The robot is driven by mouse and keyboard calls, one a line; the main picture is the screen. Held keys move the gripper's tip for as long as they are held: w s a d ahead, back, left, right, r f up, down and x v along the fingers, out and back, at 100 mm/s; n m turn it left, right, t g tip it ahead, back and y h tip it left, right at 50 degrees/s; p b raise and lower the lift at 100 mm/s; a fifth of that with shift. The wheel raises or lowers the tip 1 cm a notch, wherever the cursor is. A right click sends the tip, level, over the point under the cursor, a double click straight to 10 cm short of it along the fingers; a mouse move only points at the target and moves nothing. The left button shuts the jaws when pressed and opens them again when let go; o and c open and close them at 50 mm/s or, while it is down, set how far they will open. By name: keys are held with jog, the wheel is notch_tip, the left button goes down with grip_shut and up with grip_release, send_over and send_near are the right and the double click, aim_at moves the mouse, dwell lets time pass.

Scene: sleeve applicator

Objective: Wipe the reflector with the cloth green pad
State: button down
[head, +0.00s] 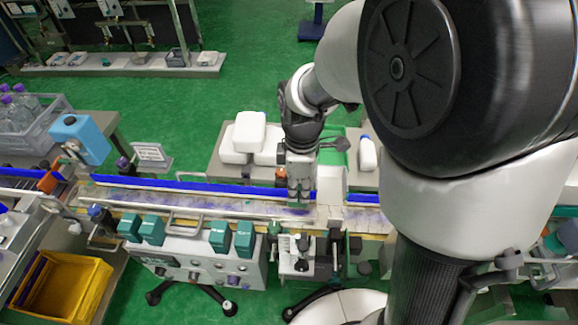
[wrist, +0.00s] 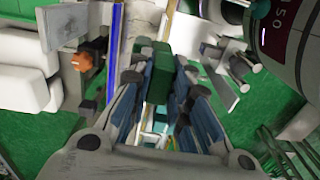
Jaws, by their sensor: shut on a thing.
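My gripper (head: 300,200) is low over the conveyor, near the blue guide rail. In the wrist view my gripper (wrist: 165,115) has its fingers closed around a dark green block, which I take for the cloth green pad (wrist: 181,92). The pad sits between the fingers and points away from the wrist. In the head view the pad cannot be made out from the gripper and the belt. I cannot pick out the reflector for sure. An orange part on a small bracket (wrist: 82,61) shows left of the fingers in the wrist view, apart from them.
The conveyor (head: 130,197) runs across with its blue guide rail (head: 200,187). White containers (head: 250,130) stand behind it. A control box with teal units (head: 220,236) and a yellow crate (head: 65,290) are in front. A blue container (head: 80,136) stands at left. Green floor lies behind.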

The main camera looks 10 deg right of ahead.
jog(key=shift+w+f+b, duration=0.15)
jog(key=shift+w+f, duration=0.15)
jog(key=shift+f, duration=0.25)
jog(key=shift+w+f+b, duration=0.15)
jog(key=shift+w+f, duration=0.1)
jog(key=shift+f, duration=0.3)
jog(key=shift+w+d+r, duration=0.15)
jog(key=shift+w+d, duration=0.2)
jog(key=shift+w, duration=0.4)
jog(key=shift+w+d+p, duration=0.2)
jog(key=shift+w+d, duration=0.1)
jog(key=shift+w, duration=0.7)
jog(key=shift+w+d+p, duration=0.15)
jog(key=shift+w+d, duration=0.15)
jog(key=shift+w, duration=0.65)
jog(key=shift+w+d+p, duration=0.2)
jog(key=shift+w, duration=0.35)
jog(key=shift+w+d+p, duration=0.15)
jog(key=shift+w+p, duration=0.05)
jog(key=shift+w, duration=0.35)
jog(key=shift+s+d, duration=0.3)
jog(key=shift+d, duration=0.7)
jog(key=shift+s+d, duration=0.3)
jog(key=shift+d, duration=0.65)
jog(key=shift+a, duration=0.1)
